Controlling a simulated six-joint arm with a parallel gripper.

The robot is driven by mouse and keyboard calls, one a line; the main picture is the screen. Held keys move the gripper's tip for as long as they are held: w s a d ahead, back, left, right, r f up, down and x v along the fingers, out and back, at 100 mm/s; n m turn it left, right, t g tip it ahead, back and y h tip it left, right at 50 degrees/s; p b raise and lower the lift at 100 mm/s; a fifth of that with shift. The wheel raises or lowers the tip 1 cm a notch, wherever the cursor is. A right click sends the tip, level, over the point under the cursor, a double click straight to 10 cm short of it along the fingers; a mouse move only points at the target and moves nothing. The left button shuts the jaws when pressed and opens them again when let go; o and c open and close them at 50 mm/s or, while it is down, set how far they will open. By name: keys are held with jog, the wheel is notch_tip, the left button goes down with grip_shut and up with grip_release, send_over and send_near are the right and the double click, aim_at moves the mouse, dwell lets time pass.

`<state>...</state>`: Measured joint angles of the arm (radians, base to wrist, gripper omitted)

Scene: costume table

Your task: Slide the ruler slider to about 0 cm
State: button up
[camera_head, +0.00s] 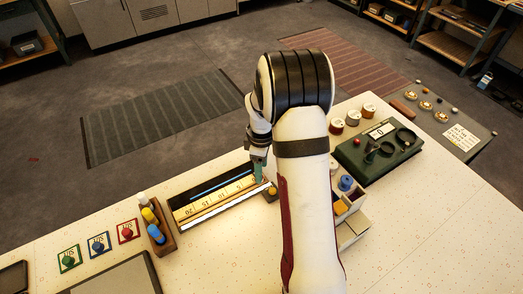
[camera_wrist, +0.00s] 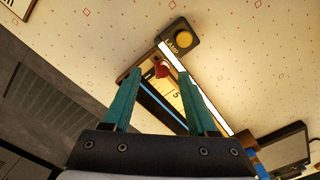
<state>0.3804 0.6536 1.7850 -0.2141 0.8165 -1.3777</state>
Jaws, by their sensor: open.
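The ruler (camera_head: 213,198) lies on the table in a dark frame, with 20 at its left and lower numbers to the right in the head view. In the wrist view the ruler (camera_wrist: 176,98) shows a 5 mark. The slider's dark red knob (camera_wrist: 161,68) is beyond the 5, near the ruler's lamp end. In the wrist view it appears between the fingertips of my gripper (camera_wrist: 160,76), which is open with teal fingers. In the head view my gripper (camera_head: 260,177) is over the ruler's right end; the slider is hidden there.
A yellow lamp button (camera_wrist: 183,40) sits at the ruler's end. A wooden holder (camera_head: 160,240) with colored pieces stands left of the ruler. Small open bins (camera_head: 352,228) and a green box (camera_head: 378,155) stand to the right. Bare table lies in front of the ruler.

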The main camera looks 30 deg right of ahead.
notch_tip(320, 180, up, 13)
dwell(0.3)
jog(key=s+a+r+m+y, duration=0.1)
jog(key=s+a+r+m, duration=0.25)
jog(key=s+a, duration=0.25)
jog(key=s+a+r+m, duration=0.2)
jog(key=s+a+m, duration=0.2)
jog(key=s+a, duration=0.3)
jog(key=s+a+f+m, duration=0.1)
jog(key=s+a+m, duration=0.2)
jog(key=s, duration=0.3)
jog(key=s+a+f+m, duration=0.1)
jog(key=s+a+m, duration=0.1)
jog(key=s+m, duration=0.2)
jog(key=shift+s+a+f+y, duration=0.4)
jog(key=shift+s, duration=0.75)
